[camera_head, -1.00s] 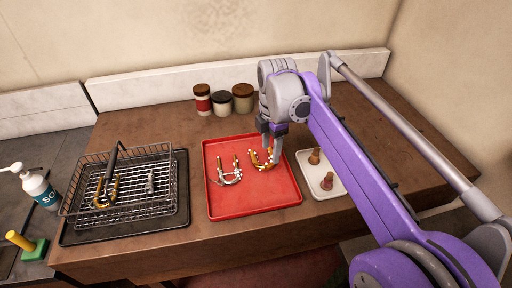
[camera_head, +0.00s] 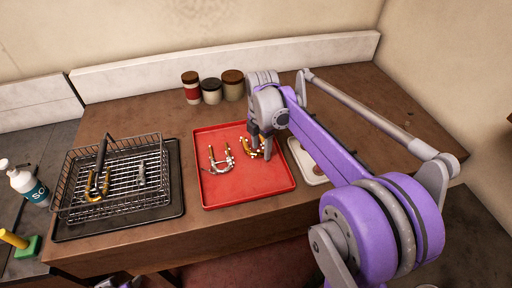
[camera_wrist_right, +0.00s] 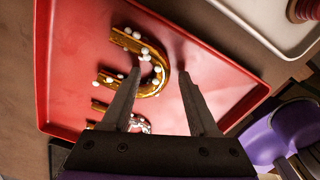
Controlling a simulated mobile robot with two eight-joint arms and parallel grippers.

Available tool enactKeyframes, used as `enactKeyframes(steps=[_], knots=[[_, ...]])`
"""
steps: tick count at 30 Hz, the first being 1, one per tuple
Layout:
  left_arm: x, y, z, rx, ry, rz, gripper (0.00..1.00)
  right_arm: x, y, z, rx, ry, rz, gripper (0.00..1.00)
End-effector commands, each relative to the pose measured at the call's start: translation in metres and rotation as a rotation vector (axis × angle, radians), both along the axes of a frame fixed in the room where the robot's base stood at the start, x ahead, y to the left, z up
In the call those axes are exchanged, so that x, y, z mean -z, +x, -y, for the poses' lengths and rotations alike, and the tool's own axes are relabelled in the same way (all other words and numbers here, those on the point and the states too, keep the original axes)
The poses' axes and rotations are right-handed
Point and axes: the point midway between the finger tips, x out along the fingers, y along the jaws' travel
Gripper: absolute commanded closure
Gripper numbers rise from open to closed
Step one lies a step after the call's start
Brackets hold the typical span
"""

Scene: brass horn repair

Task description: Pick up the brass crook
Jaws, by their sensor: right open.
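The brass crook (camera_head: 244,147) is a gold U-shaped tube dotted with white beads. It lies on the right part of the red tray (camera_head: 281,187). My right gripper (camera_head: 259,148) is open just over it and partly hides it. In the right wrist view, the crook's bend (camera_wrist_right: 163,63) shows between the two open fingertips (camera_wrist_right: 158,72). Whether the fingers touch it I cannot tell. A second, silver-and-brass U-shaped piece (camera_head: 223,167) lies to its left on the tray. My left gripper is not clearly in view.
A wire basket (camera_head: 72,205) holding another brass U-shaped piece (camera_head: 97,184) stands at left. A white tray (camera_head: 303,165) sits close right of the red tray, partly hidden by my arm. Several jars (camera_head: 211,91) stand behind. A white bottle (camera_head: 27,183) is at far left.

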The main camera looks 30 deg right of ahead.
Motion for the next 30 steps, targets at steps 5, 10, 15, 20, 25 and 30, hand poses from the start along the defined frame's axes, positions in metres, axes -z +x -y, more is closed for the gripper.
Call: enactKeyframes(steps=[5,10,15,20,25,30], knots=[[0.0005,-0.0003,0.0,0.0,0.0,0.0,0.52,0.006,-0.0002,-0.0002,0.0,0.0,0.0,0.4],[0.0005,-0.0002,0.0,0.0,0.0,0.0,0.52,0.0056,-0.0001,-0.0002,0.0,0.0,0.0,0.49],[0.0005,-0.0002,0.0,0.0,0.0,0.0,0.52,0.0055,-0.0002,-0.0002,0.0,0.0,0.0,0.79],[0.0005,-0.0002,0.0,0.0,0.0,0.0,0.52,0.0055,-0.0002,-0.0002,0.0,0.0,0.0,1.0],[0.0005,-0.0002,0.0,0.0,0.0,0.0,0.52,0.0053,-0.0002,-0.0002,0.0,0.0,0.0,1.0],[0.0004,-0.0003,0.0,0.0,0.0,0.0,0.52,0.0046,-0.0002,-0.0002,0.0,0.0,0.0,1.0]])
